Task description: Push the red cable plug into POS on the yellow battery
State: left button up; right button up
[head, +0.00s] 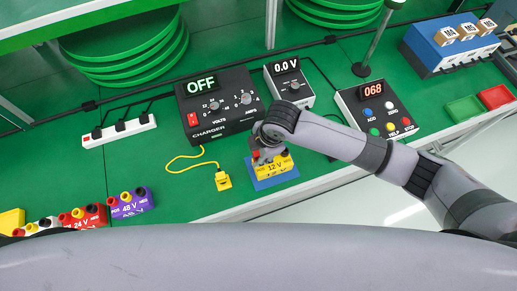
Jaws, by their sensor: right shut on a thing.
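The yellow battery (274,167), marked 12 V, sits on a blue pad (262,184) near the table's front edge. My right gripper (261,152) is right above the battery's left end and hides most of its terminals there. It is shut on the red cable plug (255,155), of which only a small red part shows. I cannot tell whether the plug is in POS or just above it. My left gripper is out of view.
The charger (219,104) reads OFF; a yellow plug (223,181) on a yellow cable lies left of the battery. A meter (289,84) reads 0.0 V. A button panel (378,108) stands right. Purple (131,203) and red (83,217) batteries stand left.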

jog(key=shift+f, duration=0.4)
dwell(0.3)
jog(key=shift+p, duration=0.4)
dwell(0.4)
jog(key=o, duration=1.4)
jog(key=shift+r, duration=0.1)
jog(key=shift+w+a+r+p+v, duration=0.15)
jog(key=shift+a+p+v, duration=0.1)
jog(key=shift+p+v, duration=1.05)
jog(key=shift+w+a+p+v, duration=0.15)
jog(key=shift+a+p+v, duration=0.1)
jog(key=shift+p+v, duration=1)
jog(key=shift+w+a+r+p+v, duration=0.15)
jog(key=shift+a+p+v, duration=0.1)
jog(key=shift+p+v, duration=1.05)
jog(key=shift+f, duration=0.45)
